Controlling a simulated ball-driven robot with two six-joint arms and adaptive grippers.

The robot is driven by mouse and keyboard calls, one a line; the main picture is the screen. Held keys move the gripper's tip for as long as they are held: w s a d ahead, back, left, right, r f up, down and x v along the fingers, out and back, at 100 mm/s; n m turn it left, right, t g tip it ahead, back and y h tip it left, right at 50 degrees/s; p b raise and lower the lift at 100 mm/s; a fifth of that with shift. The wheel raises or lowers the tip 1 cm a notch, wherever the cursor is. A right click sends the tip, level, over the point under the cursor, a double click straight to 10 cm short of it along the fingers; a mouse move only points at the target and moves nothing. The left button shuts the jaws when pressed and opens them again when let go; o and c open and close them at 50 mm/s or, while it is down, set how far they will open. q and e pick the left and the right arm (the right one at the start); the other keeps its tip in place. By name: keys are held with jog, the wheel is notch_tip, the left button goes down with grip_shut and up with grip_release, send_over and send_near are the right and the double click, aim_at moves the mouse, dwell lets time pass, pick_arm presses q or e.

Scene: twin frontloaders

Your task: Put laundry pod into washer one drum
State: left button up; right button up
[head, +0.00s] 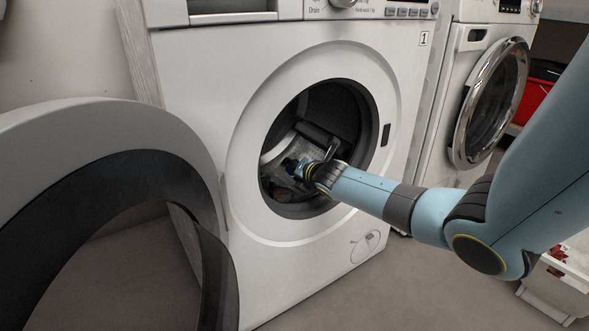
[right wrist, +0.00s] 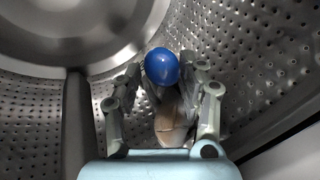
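Washer one (head: 190,85), white and marked 1, stands with its round front opening clear. My right gripper (head: 296,168) reaches through that opening into the drum (head: 340,105). In the right wrist view my right gripper (right wrist: 162,72) has its fingers closed in on both sides of a round, glossy blue laundry pod (right wrist: 162,66), at the fingertips. The pod is inside the drum, with the perforated metal wall (right wrist: 245,60) around it. Contact on each side is hard to make out. My left gripper is not in view.
The open washer door (head: 190,150) fills the left side. A second washer (head: 470,45) with a shut, chrome-rimmed door stands at the right. A tan, rounded object (right wrist: 170,122) shows between my fingers below the pod. A drum paddle (right wrist: 77,125) stands left of the gripper.

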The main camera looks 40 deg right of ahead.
jog(key=o, duration=0.3)
jog(key=shift+r, duration=0.1)
jog(key=shift+o, duration=0.2)
jog(key=v, duration=1.2)
